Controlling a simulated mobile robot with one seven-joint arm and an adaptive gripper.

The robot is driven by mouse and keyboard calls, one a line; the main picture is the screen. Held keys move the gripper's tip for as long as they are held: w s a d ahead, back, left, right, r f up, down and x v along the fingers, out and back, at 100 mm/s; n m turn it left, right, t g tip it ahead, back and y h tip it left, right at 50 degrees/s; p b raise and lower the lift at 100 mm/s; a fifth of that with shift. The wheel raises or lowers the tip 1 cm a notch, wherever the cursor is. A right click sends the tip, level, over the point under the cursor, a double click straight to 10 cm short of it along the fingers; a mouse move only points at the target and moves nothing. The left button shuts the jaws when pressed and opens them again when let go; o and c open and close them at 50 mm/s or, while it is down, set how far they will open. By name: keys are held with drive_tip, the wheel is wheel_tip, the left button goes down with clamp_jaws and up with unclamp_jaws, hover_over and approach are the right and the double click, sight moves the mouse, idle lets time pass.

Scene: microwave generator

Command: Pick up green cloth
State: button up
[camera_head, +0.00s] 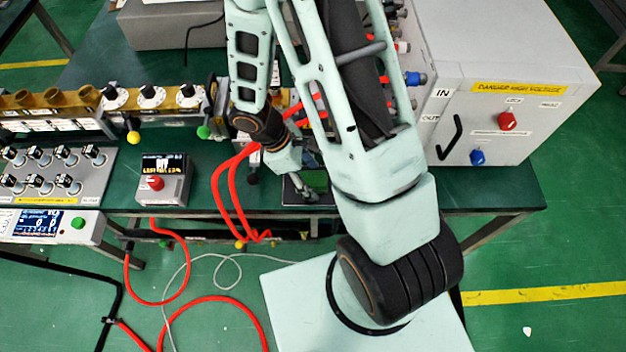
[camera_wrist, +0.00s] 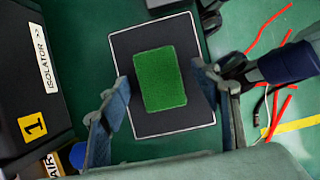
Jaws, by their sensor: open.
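The green cloth (camera_wrist: 160,80) is a flat bright green rectangle. It lies on a dark mat with a white border (camera_wrist: 135,45) in the wrist view. My gripper (camera_wrist: 160,73) is open, with one finger to the left of the cloth and one to the right, and nothing between them is held. How high the fingertips are above the mat cannot be told. In the head view my gripper (camera_head: 307,188) is over the mat (camera_head: 292,198) near the front edge of the green table. My arm and gripper largely hide the cloth there.
A grey high-voltage cabinet (camera_head: 520,90) stands right of my arm. A small box with a red knob (camera_head: 162,180) and a switch panel (camera_head: 50,172) stand left. Red cables (camera_head: 228,195) hang over the table edge. A dark isolator box (camera_wrist: 35,85) is left in the wrist view.

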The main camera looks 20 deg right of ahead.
sight(310, 179)
drive_tip(key=c, duration=1)
drive_tip(key=shift+o, duration=0.2)
drive_tip(key=shift+r, duration=0.1)
wheel_tip(310, 179, up, 10)
drive_tip(key=p, duration=0.1)
drive_tip(key=shift+o, duration=0.9)
drive_tip(key=c, duration=0.4)
